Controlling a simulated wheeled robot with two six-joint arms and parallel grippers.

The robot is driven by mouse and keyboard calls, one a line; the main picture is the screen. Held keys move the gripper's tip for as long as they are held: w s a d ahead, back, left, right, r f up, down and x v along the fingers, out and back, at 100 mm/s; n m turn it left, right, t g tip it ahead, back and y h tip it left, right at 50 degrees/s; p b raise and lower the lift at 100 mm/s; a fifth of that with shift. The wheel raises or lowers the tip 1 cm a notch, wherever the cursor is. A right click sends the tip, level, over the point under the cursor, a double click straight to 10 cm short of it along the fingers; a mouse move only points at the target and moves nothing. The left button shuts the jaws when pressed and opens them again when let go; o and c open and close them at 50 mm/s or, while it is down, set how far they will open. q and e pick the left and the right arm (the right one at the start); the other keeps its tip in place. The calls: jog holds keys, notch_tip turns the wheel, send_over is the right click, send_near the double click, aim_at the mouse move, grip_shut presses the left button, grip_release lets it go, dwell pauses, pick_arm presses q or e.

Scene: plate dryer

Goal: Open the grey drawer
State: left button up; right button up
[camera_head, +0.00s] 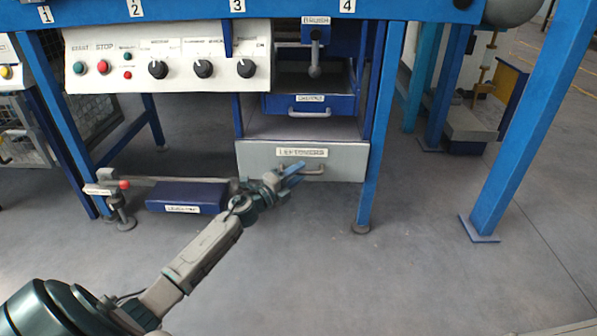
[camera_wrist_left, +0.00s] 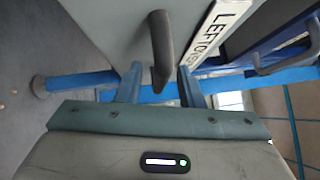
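The grey drawer (camera_head: 256,162) is the lowest unit under the blue frame and carries a "LEFTOVERS" label (camera_head: 301,152). It looks shut. Its grey bar handle (camera_head: 314,170) is partly hidden by my left gripper (camera_head: 297,172) in the head view. In the left wrist view the handle (camera_wrist_left: 161,45) reaches down between the two blue fingers of my left gripper (camera_wrist_left: 160,88). The fingers are apart, one on each side of the handle's line. I cannot tell whether either finger touches it. My right gripper is in neither view.
A blue drawer (camera_head: 285,104) with its own handle is above the grey one. A control panel (camera_head: 168,55) hangs at upper left. A blue box (camera_head: 187,196) is low at left. A blue leg (camera_head: 379,130) stands right of the drawer. The floor in front is clear.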

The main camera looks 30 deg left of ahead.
pick_arm(q)
jog(key=shift+w+d, duration=0.1)
jog(key=shift+w, duration=0.3)
grip_shut()
jog(key=shift+s+d, duration=0.1)
